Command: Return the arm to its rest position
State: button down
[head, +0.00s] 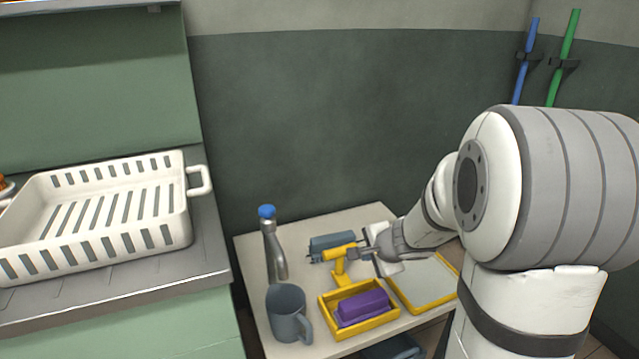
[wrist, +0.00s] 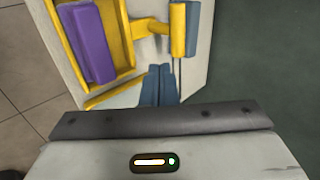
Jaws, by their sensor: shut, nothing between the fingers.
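My arm reaches in from the right in the head view. My gripper (head: 367,246) is over the small table (head: 252,262), close beside a yellow-handled piece (head: 340,264) with a blue-grey block (head: 322,243) behind it. In the wrist view my gripper's two blue-grey fingers (wrist: 161,70) are together with nothing between them. The yellow piece (wrist: 178,30) is just ahead of them. I cannot tell from these views whether the fingers touch it.
A yellow tray (head: 362,327) holds a purple block (head: 362,307). A yellow-framed white board (head: 425,283), grey mug (head: 286,312) and blue-topped metal piece (head: 272,245) share the table. A white basket (head: 95,250) stands on the left counter. Blue (head: 525,60) and green (head: 563,58) rods hang on the wall.

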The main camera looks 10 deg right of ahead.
jog(key=s+a+r+n+g+y+p, duration=0.1)
jog(key=s+a+r+n+p, duration=0.2)
jog(key=r+p, duration=0.3)
jog(key=s+a+r+n+p, duration=0.2)
jog(key=s+r+p, duration=0.15)
jog(key=r, duration=0.35)
jog(key=s+a+r+n+g+y+p, duration=0.1)
jog(key=s+a+r+n+p, duration=0.2)
jog(key=r+p, duration=0.3)
jog(key=s+d+r+n+g+h+p, duration=0.1)
jog(key=s+r+n+h+p, duration=0.1)
jog(key=s+r+p, duration=0.5)
jog(key=s+d+r+n+g+h+p, duration=0.2)
jog(key=s+r+n+p, duration=0.3)
jog(key=r, duration=0.6)
jog(key=shift+s+p, duration=1)
jog(key=shift+p, duration=0.15)
